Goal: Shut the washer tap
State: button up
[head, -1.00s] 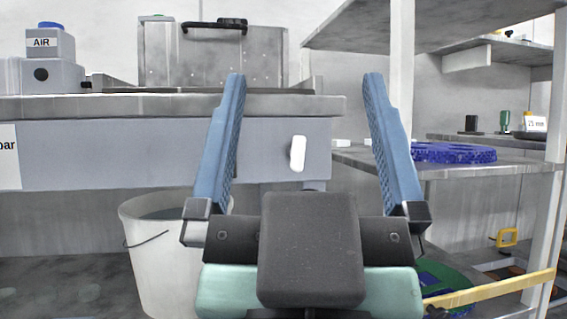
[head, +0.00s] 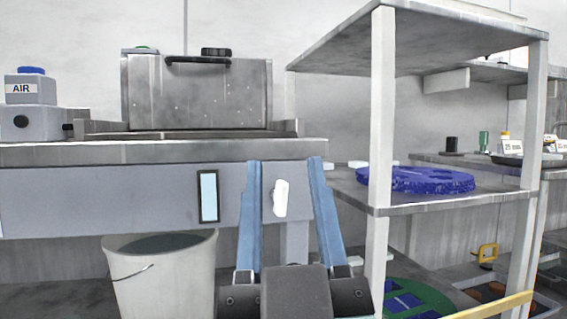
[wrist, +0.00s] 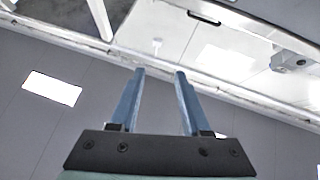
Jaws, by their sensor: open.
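A white upright handle (head: 280,199) sits on the grey front panel of the washer bench (head: 110,200), left of the bench's right end. It looks like the tap, but no label confirms this. It is slightly tilted. My gripper (head: 285,162) has two blue fingers, spread apart and empty. In the head view the handle shows between the fingers; whether it lies between them in depth I cannot tell. In the wrist view my gripper (wrist: 160,72) points towards the bench's edge, with nothing held.
A metal box with a black handle (head: 197,90) and an AIR unit (head: 27,105) stand on the bench. A bucket (head: 160,275) stands below. A shelf post (head: 380,120) rises close right of my gripper; a blue platen (head: 415,180) lies on the shelf.

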aim_at(285, 192)
jog(key=w+d+n+g+y+p, duration=0.15)
jog(key=w+g+p, duration=0.3)
jog(key=p, duration=0.55)
notch_tip(285, 192, down, 3)
jog(key=s+d+m+g+y+p, duration=0.1)
jog(key=s+d+g+y+p, duration=0.2)
jog(key=p, duration=1.6)
jog(key=shift+g+h, duration=0.35)
jog(key=shift+h, duration=0.3)
jog(key=x, duration=0.9)
jog(key=a+x, duration=0.1)
jog(key=x, duration=0.3)
jog(key=shift+w+a+f, duration=0.15)
jog(key=shift+f, duration=0.15)
grip_shut()
